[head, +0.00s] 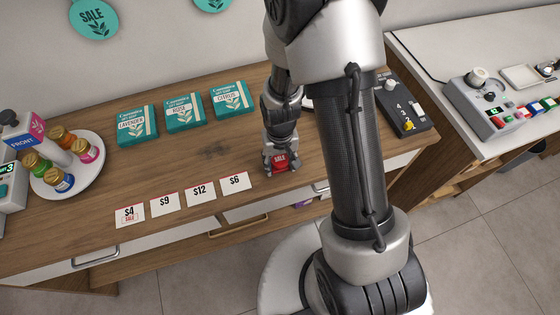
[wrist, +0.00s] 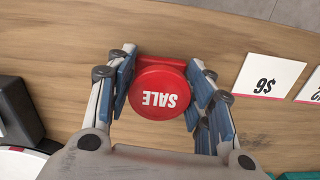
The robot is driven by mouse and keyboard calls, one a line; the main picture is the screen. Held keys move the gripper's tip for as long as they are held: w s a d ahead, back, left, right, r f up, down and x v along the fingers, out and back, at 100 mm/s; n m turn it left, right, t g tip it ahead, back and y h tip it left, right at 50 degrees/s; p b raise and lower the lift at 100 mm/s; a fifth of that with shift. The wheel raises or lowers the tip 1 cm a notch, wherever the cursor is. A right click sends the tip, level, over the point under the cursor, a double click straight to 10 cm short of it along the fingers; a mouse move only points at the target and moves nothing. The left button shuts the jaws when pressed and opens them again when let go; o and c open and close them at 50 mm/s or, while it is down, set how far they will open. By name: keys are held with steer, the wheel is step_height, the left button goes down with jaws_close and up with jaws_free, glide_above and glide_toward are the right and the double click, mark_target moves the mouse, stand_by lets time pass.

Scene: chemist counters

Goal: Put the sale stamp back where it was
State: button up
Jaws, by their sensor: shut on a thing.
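The sale stamp (head: 280,160) is red with a round top marked SALE. My gripper (head: 281,165) is shut on it at the front part of the wooden counter, just right of the $6 card. In the wrist view the stamp (wrist: 160,92) sits between the two blue-padded fingers of my gripper (wrist: 160,88). I cannot tell whether its base touches the counter. The $4 card (head: 130,216) carries a red SALE mark. My arm hides part of the counter right of the stamp.
Price cards $9 (head: 165,205), $12 (head: 199,195) and $6 (head: 236,183) line the front edge. Three teal soap boxes (head: 184,111) stand behind. A white round tray (head: 93,180) with bottles is left. A dark numbered device (head: 404,110) is right.

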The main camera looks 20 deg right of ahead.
steer(key=o, duration=0.8)
steer(key=shift+o, duration=0.2)
steer(key=shift+r, duration=0.1)
step_height(320, 180, up, 12)
steer(key=p, duration=0.4)
step_height(320, 180, up, 6)
glide_above(280, 159)
steer(key=s+r+t, duration=0.2)
steer(key=s+r, duration=0.2)
steer(key=r, duration=0.3)
steer(key=s+r+n+t, duration=0.1)
steer(key=s+r+t, duration=0.1)
steer(key=s+r, duration=0.8)
steer(key=shift+s+r+t, duration=0.15)
steer(key=shift+s+t, duration=0.15)
steer(key=shift+s, duration=0.2)
